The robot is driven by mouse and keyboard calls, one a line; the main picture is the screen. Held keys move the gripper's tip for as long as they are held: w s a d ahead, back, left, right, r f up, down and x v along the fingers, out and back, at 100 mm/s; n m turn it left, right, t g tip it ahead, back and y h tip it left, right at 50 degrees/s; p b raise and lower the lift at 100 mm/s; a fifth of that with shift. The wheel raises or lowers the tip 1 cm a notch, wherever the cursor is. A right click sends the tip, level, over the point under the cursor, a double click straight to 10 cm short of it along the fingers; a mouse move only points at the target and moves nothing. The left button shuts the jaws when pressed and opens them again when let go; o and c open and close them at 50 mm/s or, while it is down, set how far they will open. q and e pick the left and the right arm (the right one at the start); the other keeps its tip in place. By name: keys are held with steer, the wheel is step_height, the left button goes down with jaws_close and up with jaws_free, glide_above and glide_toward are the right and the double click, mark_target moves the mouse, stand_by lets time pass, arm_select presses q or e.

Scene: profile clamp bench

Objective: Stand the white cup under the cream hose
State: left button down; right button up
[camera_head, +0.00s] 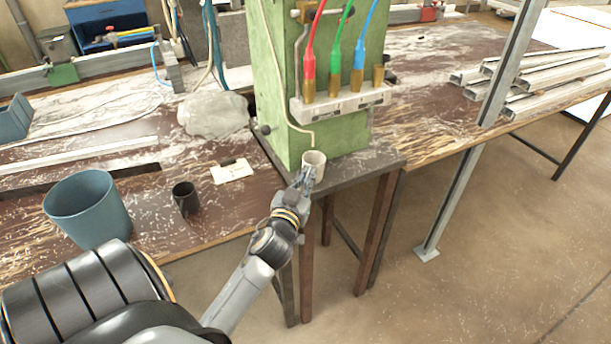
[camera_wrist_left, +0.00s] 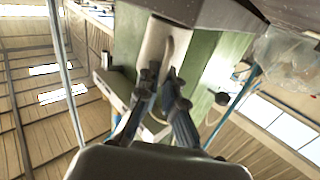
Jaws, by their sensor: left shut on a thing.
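The white cup (camera_head: 314,159) is upright at the front corner of the dark stand, in front of the green cabinet. The cream hose (camera_head: 290,118) runs down the cabinet's left side, and its bent end hangs just above the cup. My left gripper (camera_head: 308,178) is shut on the cup from the near side. In the left wrist view, its two fingers (camera_wrist_left: 161,76) meet the pale cup (camera_wrist_left: 160,44), seen upside down. Whether the cup's base touches the stand is hard to tell. My right gripper is not in view.
The green cabinet (camera_head: 272,75) carries a rack (camera_head: 345,103) with red, green and blue hoses. A blue-grey bucket (camera_head: 88,210), a black cup (camera_head: 186,199) and a white card (camera_head: 232,171) are on the left bench. A metal post (camera_head: 500,75) stands at right.

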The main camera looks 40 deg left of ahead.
arm_select(q)
steer(key=shift+f, duration=0.3)
stand_by(0.7)
steer(key=c, duration=1.4)
jaws_free()
steer(key=shift+s+d, duration=0.1)
steer(key=shift+v, duration=4.9)
